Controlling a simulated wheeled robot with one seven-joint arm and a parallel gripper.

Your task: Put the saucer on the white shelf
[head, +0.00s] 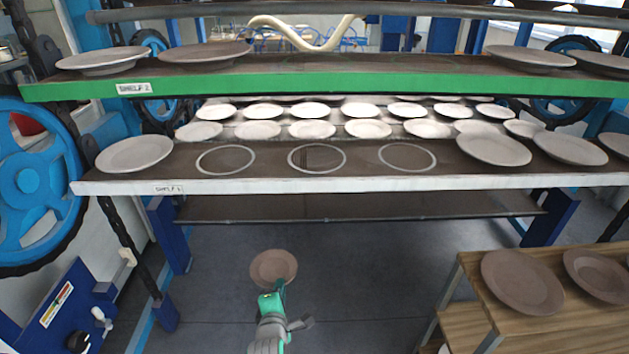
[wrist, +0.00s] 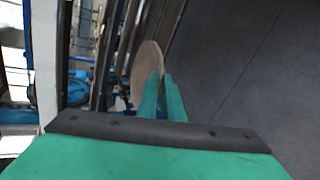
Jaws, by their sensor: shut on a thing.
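A brown saucer (head: 273,266) is held by my gripper (head: 279,286) in front of and below the white shelf (head: 330,185). In the wrist view the saucer (wrist: 147,68) shows edge-on between the green fingers (wrist: 163,97), which are shut on its rim. The white shelf carries a light plate (head: 135,153) at its left and several plates at its right. Between them are three white circle marks, the left one (head: 226,159), the middle one (head: 317,158) and the right one (head: 407,157), all bare.
A green-edged shelf (head: 330,85) with plates runs above the white shelf. A lower dark board (head: 350,207) lies beneath it. A wooden table (head: 540,322) with brown saucers (head: 522,283) stands at the lower right. A blue wheel (head: 30,185) is at the left. The floor around my gripper is clear.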

